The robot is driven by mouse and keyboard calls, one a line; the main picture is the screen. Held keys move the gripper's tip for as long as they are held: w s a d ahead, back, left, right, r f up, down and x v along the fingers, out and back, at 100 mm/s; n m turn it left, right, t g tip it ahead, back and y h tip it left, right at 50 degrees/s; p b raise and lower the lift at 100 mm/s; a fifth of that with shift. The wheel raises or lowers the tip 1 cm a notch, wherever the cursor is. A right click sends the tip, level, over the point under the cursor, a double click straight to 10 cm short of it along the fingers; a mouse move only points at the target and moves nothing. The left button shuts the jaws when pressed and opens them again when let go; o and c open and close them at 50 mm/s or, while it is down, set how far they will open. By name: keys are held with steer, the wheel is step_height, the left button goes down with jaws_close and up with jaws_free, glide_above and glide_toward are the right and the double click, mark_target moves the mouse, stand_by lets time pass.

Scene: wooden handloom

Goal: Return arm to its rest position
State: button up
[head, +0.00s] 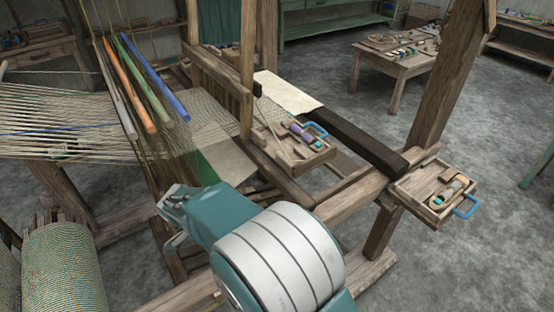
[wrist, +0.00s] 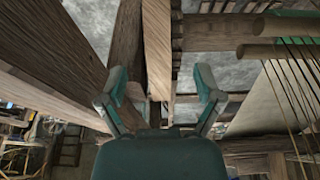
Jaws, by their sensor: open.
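My gripper (head: 172,212) is in front of the wooden handloom, left of the white and teal arm link in the head view. In the wrist view my gripper (wrist: 161,101) shows its two teal fingers spread apart, with nothing between them. Wooden beams of the loom (wrist: 156,40) lie beyond the fingers. The loom's warp threads (head: 60,120) and the orange (head: 130,85), green (head: 150,75) and blue (head: 157,77) rods are behind and left of my gripper in the head view.
A wooden tray (head: 284,160) with shuttles sits on the loom's middle. Another tray (head: 410,190) with a blue handle is at the right end. A thick post (head: 440,75) rises at right. A table (head: 405,68) with small items stands behind. Grey floor (head: 480,270) is clear at right.

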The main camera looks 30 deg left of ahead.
steer(key=shift+n+y, duration=0.3)
steer(key=shift+n, duration=0.1)
steer(key=w+d+r, duration=0.2)
steer(key=d+r, duration=0.1)
steer(key=d, duration=0.1)
steer(key=w+d+r, duration=0.6)
steer(key=d+r, duration=0.1)
steer(key=shift+d+r, duration=0.1)
steer(key=shift+d, duration=0.2)
steer(key=w+d+r+n, duration=0.1)
steer(key=d+r, duration=0.3)
steer(key=d, duration=0.3)
steer(key=w+d+r, duration=0.2)
steer(key=d+r, duration=0.2)
steer(key=d, duration=0.3)
steer(key=s+d+r+n, duration=0.1)
steer(key=s+d, duration=0.3)
steer(key=d, duration=0.4)
steer(key=s+d+r+n+t, duration=0.1)
steer(key=s+d+r, duration=0.1)
steer(key=s+d, duration=0.3)
steer(key=s+d+r+n+t+y, duration=0.1)
steer(key=s+d, duration=0.4)
steer(key=d, duration=0.6)
steer(key=shift+d+r+n, duration=0.2)
steer(key=shift+d+n, duration=0.1)
steer(key=shift+d, duration=0.05)
steer(key=c, duration=0.4)
steer(key=shift+a, duration=0.15)
